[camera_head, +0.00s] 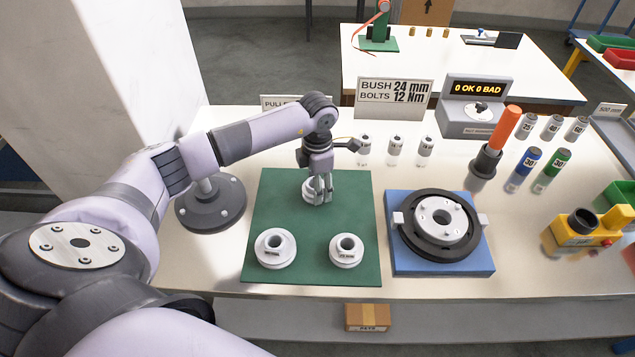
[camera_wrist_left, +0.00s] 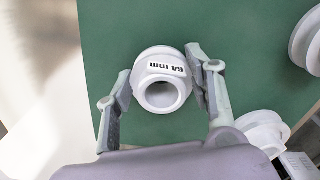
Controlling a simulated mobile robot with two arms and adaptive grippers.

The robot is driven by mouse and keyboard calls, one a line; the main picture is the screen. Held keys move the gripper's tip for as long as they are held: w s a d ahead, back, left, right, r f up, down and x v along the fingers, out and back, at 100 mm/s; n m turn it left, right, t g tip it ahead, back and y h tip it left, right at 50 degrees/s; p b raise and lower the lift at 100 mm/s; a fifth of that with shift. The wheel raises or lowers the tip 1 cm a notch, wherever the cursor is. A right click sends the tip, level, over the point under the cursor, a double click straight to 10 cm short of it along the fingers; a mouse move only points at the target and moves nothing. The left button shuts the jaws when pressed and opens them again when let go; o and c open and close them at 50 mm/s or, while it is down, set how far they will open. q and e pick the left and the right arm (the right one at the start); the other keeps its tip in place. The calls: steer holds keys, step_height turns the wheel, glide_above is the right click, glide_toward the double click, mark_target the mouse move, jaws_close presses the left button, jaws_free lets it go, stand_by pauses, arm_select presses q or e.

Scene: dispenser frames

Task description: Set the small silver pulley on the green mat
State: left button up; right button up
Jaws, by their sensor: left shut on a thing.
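My left gripper (camera_head: 320,190) is over the back part of the green mat (camera_head: 315,235). It is shut on a small silver pulley (camera_head: 309,190) with a hollow hub. In the left wrist view this pulley (camera_wrist_left: 160,85) sits between the two fingers (camera_wrist_left: 163,95) and carries a "64 mm" label. Whether it touches the mat is hard to tell. Two more silver pulleys stand on the mat's front part: a larger one (camera_head: 275,248) at left and a smaller one (camera_head: 346,250) at right. My right gripper does not show.
A blue base (camera_head: 440,265) with a black and silver round fixture (camera_head: 440,222) stands right of the mat. Behind the mat are several small labelled cylinders (camera_head: 395,150) and a sign (camera_head: 394,97). A dark round stand base (camera_head: 210,205) is at left.

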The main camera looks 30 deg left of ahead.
arm_select(q)
steer(key=shift+f, duration=0.1)
steer(key=o, duration=1.1)
steer(key=shift+c, duration=0.2)
steer(key=o, duration=0.4)
steer(key=shift+c, duration=0.2)
steer(key=shift+r, duration=0.6)
step_height(320, 180, up, 11)
steer(key=b, duration=0.3)
